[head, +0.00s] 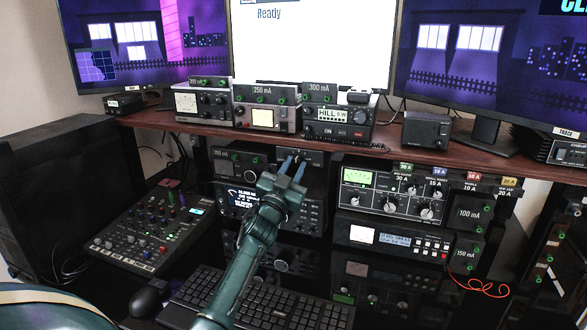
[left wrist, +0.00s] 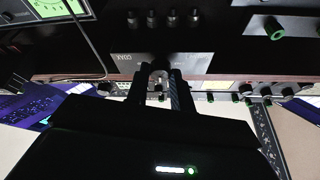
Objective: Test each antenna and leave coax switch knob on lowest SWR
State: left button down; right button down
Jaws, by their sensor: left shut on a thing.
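My left gripper (head: 293,163) reaches the small coax switch panel (head: 316,158) under the desk shelf. In the left wrist view, which is upside down, the panel (left wrist: 200,62) carries the word COAX. There the gripper's fingers (left wrist: 161,84) are shut around the round coax switch knob (left wrist: 159,67). The fingers hide most of the knob, and I cannot read its position. A tuner (head: 392,197) with a lit green meter (head: 357,179) and several knobs stands to the right of the panel. The meter's needle reading is too small to tell. My right gripper is not in view.
Radios (head: 337,118) line the shelf (head: 392,147) above, below monitors, the middle one reading "Ready". Another radio (head: 243,197) stands left of the gripper. A mixer (head: 150,231), keyboard (head: 250,300) and mouse (head: 147,301) lie below.

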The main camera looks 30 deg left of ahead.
pick_arm(q)
jog(key=m+h+p, duration=0.1)
jog(key=m+h, duration=0.1)
jog(key=m, duration=0.2)
jog(key=shift+a+r, duration=0.1)
jog(key=shift+a, duration=0.05)
jog(key=m+g+h+p, duration=0.1)
jog(key=m+h+p, duration=0.1)
jog(key=m, duration=0.2)
jog(key=shift+m, duration=0.3)
jog(key=shift+a+m+h+p, duration=0.1)
jog(key=shift+m+h+p, duration=0.25)
jog(key=shift+m, duration=0.25)
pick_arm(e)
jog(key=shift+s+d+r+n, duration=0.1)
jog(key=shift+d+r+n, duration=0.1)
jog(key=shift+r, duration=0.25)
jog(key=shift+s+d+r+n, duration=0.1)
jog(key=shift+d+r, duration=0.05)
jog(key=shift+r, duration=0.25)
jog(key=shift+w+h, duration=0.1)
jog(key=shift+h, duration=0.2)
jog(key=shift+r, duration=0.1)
pick_arm(q)
jog(key=c, duration=1.2)
grip_release()
jog(key=shift+s, duration=0.15)
